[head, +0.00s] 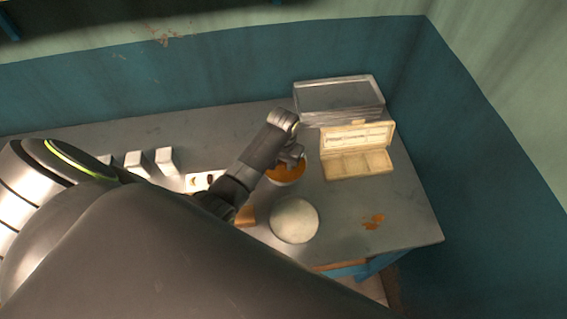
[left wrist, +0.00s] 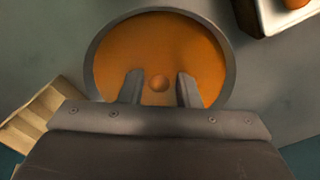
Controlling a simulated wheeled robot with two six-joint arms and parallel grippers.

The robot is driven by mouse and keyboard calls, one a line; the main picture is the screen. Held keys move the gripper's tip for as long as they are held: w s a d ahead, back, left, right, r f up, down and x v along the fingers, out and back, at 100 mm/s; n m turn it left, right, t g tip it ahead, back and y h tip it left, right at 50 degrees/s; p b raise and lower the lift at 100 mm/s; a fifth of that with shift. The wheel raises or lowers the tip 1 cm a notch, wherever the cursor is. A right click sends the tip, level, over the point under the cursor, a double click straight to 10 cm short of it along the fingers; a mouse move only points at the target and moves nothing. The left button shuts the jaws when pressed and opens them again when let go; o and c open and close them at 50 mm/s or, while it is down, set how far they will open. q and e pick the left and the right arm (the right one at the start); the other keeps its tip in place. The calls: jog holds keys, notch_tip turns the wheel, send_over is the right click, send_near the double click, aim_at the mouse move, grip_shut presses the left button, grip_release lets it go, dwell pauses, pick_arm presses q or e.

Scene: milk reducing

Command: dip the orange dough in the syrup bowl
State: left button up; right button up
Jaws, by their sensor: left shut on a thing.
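The syrup bowl (head: 286,178) is a round grey bowl of orange syrup near the middle of the table; it fills the middle of the left wrist view (left wrist: 112,60). My left gripper (head: 292,158) is over the bowl, pointing down. In the left wrist view its two fingers (left wrist: 160,88) are on either side of a small round orange dough (left wrist: 159,83), shut on it. The dough shows against the syrup; I cannot tell whether it touches the surface. The head view hides the dough behind the gripper. My right gripper is not in view.
A pale round lid or dish (head: 294,221) lies in front of the bowl. An open wooden compartment box (head: 358,163) and stacked metal trays (head: 338,98) stand to the right and behind. White blocks (head: 136,164) and a small tray (head: 192,185) are left.

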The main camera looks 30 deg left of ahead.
pick_arm(q)
jog(key=shift+r+p, duration=0.65)
jog(key=shift+r, duration=2.9)
notch_tip(320, 180, up, 4)
